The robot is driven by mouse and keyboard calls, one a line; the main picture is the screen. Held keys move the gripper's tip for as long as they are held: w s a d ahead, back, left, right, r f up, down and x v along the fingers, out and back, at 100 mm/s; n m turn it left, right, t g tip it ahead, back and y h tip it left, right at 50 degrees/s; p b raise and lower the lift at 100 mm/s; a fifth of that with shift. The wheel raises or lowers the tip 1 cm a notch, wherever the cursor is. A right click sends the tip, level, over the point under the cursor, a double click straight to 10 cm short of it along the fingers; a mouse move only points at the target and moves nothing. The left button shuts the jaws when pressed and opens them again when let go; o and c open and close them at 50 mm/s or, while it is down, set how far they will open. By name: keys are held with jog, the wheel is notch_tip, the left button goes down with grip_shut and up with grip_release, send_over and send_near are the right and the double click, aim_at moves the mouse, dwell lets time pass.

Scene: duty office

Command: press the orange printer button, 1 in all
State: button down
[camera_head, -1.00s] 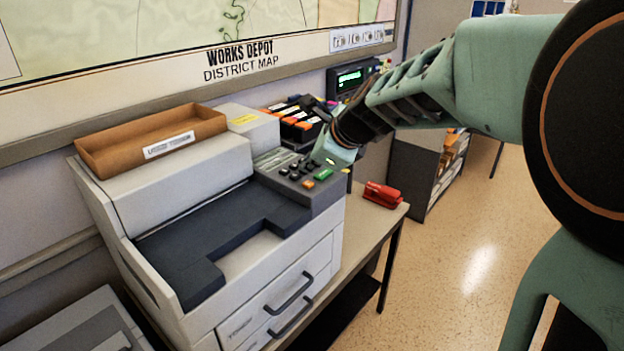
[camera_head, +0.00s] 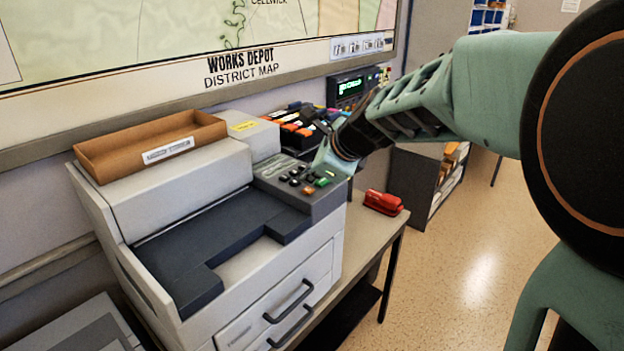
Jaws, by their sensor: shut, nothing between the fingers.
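The printer (camera_head: 190,225) stands on a table, with a dark control panel (camera_head: 275,178) at its right end. The orange button (camera_head: 308,191) is on that panel, near its front edge, fully visible. A green button (camera_head: 322,182) is just to its right and behind it. My gripper (camera_head: 321,166) is shut and empty, pointing down over the right part of the panel, close behind the green and orange buttons. I cannot tell whether its tips touch the panel. It hides part of the panel's back right corner.
A red stapler (camera_head: 383,202) lies on the table right of the printer. An orange-brown tray (camera_head: 150,148) sits on top of the printer. Dark holders with orange labels (camera_head: 297,125) and a device with a green display (camera_head: 350,88) stand behind. The floor at right is clear.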

aim_at(310, 191)
dwell(0.6)
jog(key=shift+f+b, duration=0.3)
jog(key=shift+f, duration=0.15)
jog(key=shift+f+b, duration=0.3)
jog(key=shift+f, duration=0.15)
dwell(0.7)
jog(key=shift+r, duration=0.1)
jog(key=shift+r+p, duration=0.8)
jog(key=shift+p, duration=0.1)
notch_tip(310, 191, up, 5)
jog(key=p, duration=0.5)
